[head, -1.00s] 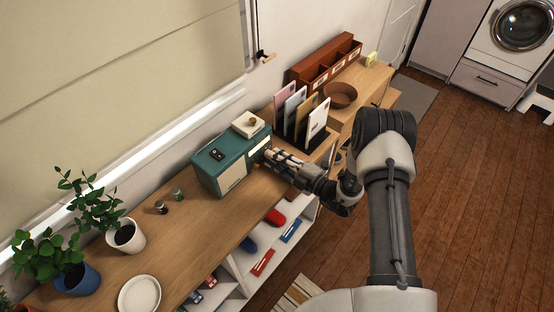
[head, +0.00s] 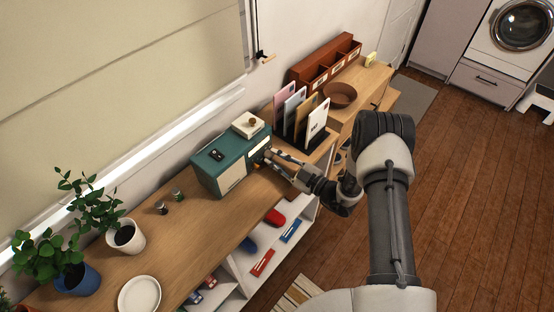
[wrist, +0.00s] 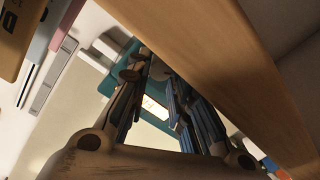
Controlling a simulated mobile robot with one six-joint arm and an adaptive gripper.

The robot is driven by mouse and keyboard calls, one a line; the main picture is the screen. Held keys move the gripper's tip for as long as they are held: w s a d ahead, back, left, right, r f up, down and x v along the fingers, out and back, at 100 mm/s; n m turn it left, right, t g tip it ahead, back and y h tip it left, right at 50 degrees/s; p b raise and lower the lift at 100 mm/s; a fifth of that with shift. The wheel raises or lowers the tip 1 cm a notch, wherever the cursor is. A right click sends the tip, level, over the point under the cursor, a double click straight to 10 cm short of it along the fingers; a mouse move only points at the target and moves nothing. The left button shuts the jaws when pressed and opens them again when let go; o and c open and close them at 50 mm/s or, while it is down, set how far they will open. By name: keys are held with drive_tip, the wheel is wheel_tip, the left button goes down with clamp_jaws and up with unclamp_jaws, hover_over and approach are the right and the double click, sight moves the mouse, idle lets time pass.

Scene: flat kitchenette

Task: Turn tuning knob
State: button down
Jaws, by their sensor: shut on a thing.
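The radio (head: 210,174) is a teal box with a cream front panel, standing on the wooden shelf top. Its teal body also shows behind the fingers in the wrist view (wrist: 113,84). My gripper (head: 267,153) is at the right end of the radio's front. In the wrist view my gripper (wrist: 155,66) has its fingers closed around a small, pale round knob (wrist: 160,69) on the radio's face. The fingers hide most of the knob, and its markings cannot be read.
A letter rack (head: 304,125) with upright envelopes stands close to the right of my gripper. A white box with a brown round top (head: 249,123) is by the radio's rear.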

idle(0.5)
drive_tip(key=c, duration=1.7)
unclamp_jaws()
drive_tip(key=shift+d, duration=0.1)
drive_tip(key=v, duration=1.2)
